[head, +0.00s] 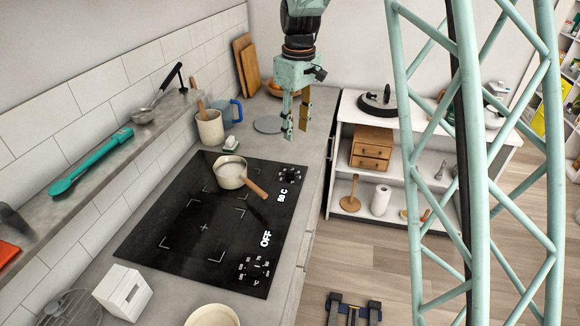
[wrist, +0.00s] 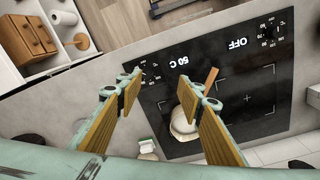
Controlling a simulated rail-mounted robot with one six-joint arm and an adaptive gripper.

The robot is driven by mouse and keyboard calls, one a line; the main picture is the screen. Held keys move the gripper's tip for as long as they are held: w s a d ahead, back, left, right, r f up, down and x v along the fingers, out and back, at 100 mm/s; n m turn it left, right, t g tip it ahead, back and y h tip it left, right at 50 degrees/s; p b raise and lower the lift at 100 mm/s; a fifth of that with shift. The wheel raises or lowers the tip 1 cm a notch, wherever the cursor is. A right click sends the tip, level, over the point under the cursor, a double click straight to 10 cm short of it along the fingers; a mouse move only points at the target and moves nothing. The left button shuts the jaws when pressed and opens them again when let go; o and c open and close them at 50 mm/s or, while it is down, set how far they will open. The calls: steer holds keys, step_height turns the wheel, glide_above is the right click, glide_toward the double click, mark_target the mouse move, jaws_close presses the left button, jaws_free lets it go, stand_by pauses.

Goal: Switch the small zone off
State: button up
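A black cooktop (head: 165,215) is set in the grey counter. A light saucepan (head: 230,172) with a wooden handle stands on its small far zone. Beside that zone is a dark knob (head: 289,175), with a display (head: 283,195) that seems to read "50 C". The near display (head: 266,239) reads OFF, beside a second knob (head: 255,269). My gripper (head: 296,128) is open and empty, pointing down above the counter beyond the far knob. In the wrist view, the far knob (wrist: 151,72) shows between my open fingertips (wrist: 161,82), partly hidden by the left one. I see no contact.
A grey disc (head: 268,125), a beige utensil crock (head: 210,128) and a blue mug (head: 233,110) stand behind the cooktop. A wall shelf (head: 95,150) runs along the left. A white shelf unit (head: 345,125) stands at the right. A white box (head: 122,293) is at the near left.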

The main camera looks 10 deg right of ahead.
steer(key=n+p, duration=0.1)
steer(key=p, duration=0.2)
glide_above(290, 171)
step_height(290, 171, down, 9)
steer(key=shift+w+f+n+g+p, duration=0.15)
steer(key=shift+f+n+g+p, duration=0.15)
steer(key=shift+f+g, duration=0.15)
steer(key=shift+f, duration=0.15)
steer(key=shift+f+p, duration=0.3)
steer(key=shift+f, duration=6.5)
steer(key=c, duration=0.9)
